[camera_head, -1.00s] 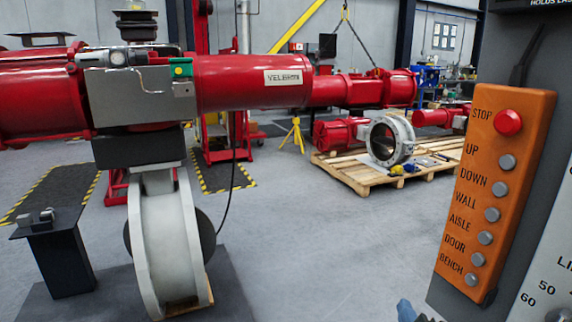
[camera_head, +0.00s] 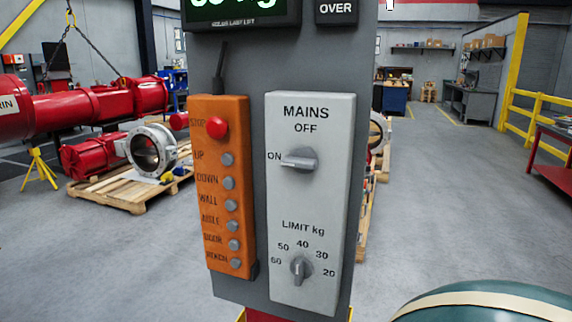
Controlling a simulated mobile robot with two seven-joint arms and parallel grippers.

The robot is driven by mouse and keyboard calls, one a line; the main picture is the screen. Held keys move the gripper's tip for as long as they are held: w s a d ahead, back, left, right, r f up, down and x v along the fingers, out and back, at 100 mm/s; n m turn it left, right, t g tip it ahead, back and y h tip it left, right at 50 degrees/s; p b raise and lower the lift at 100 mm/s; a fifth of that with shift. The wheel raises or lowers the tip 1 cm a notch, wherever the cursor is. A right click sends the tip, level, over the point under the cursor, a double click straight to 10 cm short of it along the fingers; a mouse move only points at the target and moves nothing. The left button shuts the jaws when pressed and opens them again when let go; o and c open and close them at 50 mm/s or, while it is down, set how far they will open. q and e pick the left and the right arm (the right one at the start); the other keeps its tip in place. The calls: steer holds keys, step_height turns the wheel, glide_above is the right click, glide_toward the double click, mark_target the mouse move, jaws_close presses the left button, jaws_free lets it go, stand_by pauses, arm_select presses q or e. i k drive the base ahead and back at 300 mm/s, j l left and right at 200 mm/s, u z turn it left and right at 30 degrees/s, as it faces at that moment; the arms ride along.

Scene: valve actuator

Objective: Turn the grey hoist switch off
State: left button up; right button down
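The grey hoist switch is the MAINS knob (camera_head: 300,159) on the upper half of a light grey control box (camera_head: 310,200). OFF is printed above the knob and ON to its left. The knob's grip lies about level, with its narrow end at the ON mark. The box is fixed to a dark grey upright panel (camera_head: 232,75). Neither of my grippers is in view.
An orange box (camera_head: 206,255) with a red STOP button (camera_head: 217,129) and several grey buttons is left of the grey box. A LIMIT kg knob (camera_head: 300,270) sits below the mains knob. A display (camera_head: 240,12) is above. Open floor lies to the right.

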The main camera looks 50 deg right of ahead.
mark_target(303, 159)
steer(key=z, duration=1.55)
